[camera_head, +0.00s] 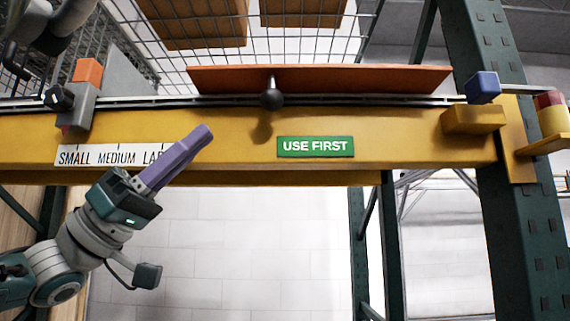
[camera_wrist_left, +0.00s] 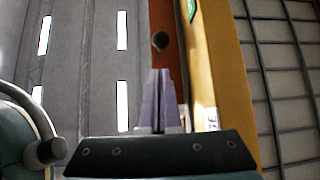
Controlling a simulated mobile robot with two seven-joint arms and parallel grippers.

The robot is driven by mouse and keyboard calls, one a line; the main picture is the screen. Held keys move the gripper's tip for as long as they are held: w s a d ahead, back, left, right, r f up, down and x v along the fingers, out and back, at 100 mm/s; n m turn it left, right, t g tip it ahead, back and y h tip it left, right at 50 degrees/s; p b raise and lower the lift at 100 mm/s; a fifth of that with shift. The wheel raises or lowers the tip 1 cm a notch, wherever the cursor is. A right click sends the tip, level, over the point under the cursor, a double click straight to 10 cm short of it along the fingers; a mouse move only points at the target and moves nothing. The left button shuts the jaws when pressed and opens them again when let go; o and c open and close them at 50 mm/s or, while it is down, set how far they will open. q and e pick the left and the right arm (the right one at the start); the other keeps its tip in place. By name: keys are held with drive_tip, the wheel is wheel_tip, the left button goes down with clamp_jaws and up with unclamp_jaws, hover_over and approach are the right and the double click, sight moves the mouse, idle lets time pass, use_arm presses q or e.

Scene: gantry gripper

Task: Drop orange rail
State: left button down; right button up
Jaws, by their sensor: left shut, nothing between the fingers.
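The orange rail (camera_head: 370,78) is a long flat strip along the top of the yellow beam (camera_head: 390,135). A dark round knob (camera_head: 271,99) on a short stem stands at its front. The orange rail (camera_wrist_left: 161,17) also shows in the left wrist view, with the knob (camera_wrist_left: 160,41) beyond the fingertips. My left gripper (camera_head: 205,132) has purple fingers, shut and empty, in front of the beam, below and left of the knob and apart from it. The fingers (camera_wrist_left: 160,72) point towards the knob in the left wrist view. My right gripper is not in view.
A grey slider with an orange block (camera_head: 88,71) sits at the beam's left, above a SMALL MEDIUM label (camera_head: 90,155). A green USE FIRST sign (camera_head: 315,147) is on the beam. A blue block (camera_head: 483,87) stands near the right post (camera_head: 520,220). Wire mesh is behind.

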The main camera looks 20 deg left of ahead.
use_arm(q)
drive_tip(key=shift+a, duration=0.1)
idle(0.5)
drive_tip(key=w+d+f+n+t+y+p, duration=0.2)
drive_tip(key=w+d+f+n+t+y, duration=0.3)
drive_tip(key=f+n+t+y, duration=0.4)
drive_tip(key=s+d+f+n+g+y+p, duration=0.1)
drive_tip(key=s+d+f+n+g+y, duration=0.15)
drive_tip(key=f+y, duration=0.95)
drive_tip(key=s+f+g+y+p, duration=0.2)
drive_tip(key=s+f+g, duration=0.5)
drive_tip(key=s+f, duration=0.55)
drive_tip(key=s+a+f+m+g+y, duration=0.1)
drive_tip(key=s+f+g, duration=0.15)
drive_tip(key=s, duration=0.45)
drive_tip(key=s+a+f+m+g+y, duration=0.1)
drive_tip(key=s+a+f+g, duration=0.15)
drive_tip(key=s, duration=0.35)
wheel_tip(320, 180, up, 39)
drive_tip(key=s+g+p, duration=0.1)
drive_tip(key=s+p, duration=0.1)
drive_tip(key=p, duration=3.7)
drive_tip(key=shift+d+f+g, duration=0.15)
drive_tip(key=shift+f+g, duration=0.05)
drive_tip(key=shift+g, duration=0.15)
